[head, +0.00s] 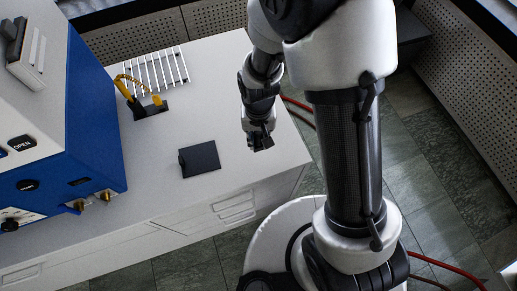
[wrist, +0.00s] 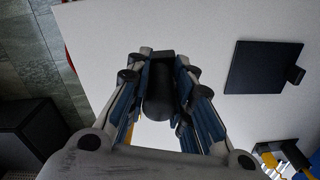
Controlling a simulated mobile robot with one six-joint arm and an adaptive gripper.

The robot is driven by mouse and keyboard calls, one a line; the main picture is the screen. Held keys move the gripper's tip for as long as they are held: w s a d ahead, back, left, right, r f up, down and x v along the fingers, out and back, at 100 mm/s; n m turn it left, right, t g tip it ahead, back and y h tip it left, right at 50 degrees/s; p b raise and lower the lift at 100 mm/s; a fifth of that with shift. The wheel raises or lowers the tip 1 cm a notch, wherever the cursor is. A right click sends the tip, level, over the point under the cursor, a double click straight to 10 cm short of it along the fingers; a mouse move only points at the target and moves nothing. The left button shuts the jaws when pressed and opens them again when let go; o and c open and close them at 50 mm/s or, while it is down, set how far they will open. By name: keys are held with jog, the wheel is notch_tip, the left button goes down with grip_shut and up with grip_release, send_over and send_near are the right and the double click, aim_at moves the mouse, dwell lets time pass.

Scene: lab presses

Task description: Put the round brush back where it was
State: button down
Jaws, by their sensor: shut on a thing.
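My gripper (head: 262,138) hangs over the right part of the white bench top. In the wrist view my gripper (wrist: 160,75) is shut on a dark, rounded object (wrist: 158,98), which I take to be the round brush. Its far end is black; the rest is hidden between the fingers and the gripper body. A black flat plate (head: 203,160) with a small raised block at its left edge lies left of my gripper, with nothing on it. It also shows in the wrist view (wrist: 262,67). A black holder (head: 149,108) with yellow-handled tools stands farther back.
A white slatted rack (head: 160,70) lies behind the holder. A blue and white press (head: 90,120) fills the left side of the bench (head: 225,75). The bench top around the black plate is clear. The bench's right edge is close to my gripper.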

aim_at(258, 147)
jog(key=shift+f+b, duration=0.85)
jog(key=shift+f, duration=2.25)
jog(key=shift+f, duration=0.2)
jog(key=c, duration=1.4)
grip_release()
jog(key=shift+r, duration=0.15)
